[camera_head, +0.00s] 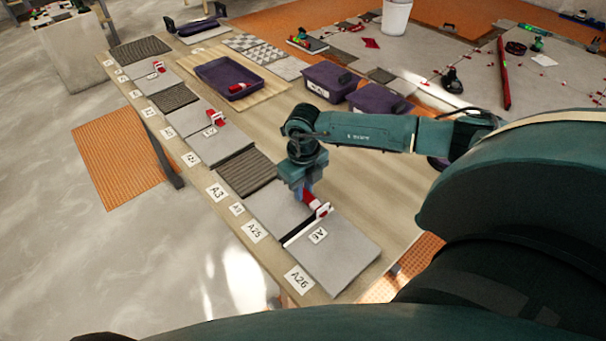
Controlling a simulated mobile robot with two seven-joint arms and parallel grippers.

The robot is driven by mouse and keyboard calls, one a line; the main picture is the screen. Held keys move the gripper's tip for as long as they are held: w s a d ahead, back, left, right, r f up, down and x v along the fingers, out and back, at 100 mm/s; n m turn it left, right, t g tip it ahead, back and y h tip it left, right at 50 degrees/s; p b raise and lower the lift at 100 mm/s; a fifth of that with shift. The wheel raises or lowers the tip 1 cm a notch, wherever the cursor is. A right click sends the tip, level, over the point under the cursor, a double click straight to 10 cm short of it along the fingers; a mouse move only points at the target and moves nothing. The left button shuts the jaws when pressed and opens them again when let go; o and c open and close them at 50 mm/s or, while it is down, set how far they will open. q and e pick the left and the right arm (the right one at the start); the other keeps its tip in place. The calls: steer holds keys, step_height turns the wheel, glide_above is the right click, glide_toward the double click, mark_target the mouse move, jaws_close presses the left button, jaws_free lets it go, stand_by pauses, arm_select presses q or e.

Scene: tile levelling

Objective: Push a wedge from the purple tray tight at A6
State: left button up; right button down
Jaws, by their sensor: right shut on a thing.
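My right gripper (306,190) points down over the front tiles, shut on a red wedge (312,200). The wedge is at a white clip (323,210) by the joint between two grey tiles, next to the A6 label (318,236). The gripper partly hides the wedge, so I cannot tell how far it sits in the clip. The purple tray (212,77) lies farther back on the board with red wedge material (238,87) in it. My left gripper is not in view.
Other clips with red wedges (216,117) stand along the tile row at the left. Labels such as A26 (298,279) line the board's left edge. Bare wood lies right of the row.

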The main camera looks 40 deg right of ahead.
steer(key=shift+s+p, duration=0.45)
steer(key=shift+s, duration=0.45)
stand_by(0.8)
steer(key=c, duration=1.2)
jaws_free()
steer(key=shift+c, duration=0.2)
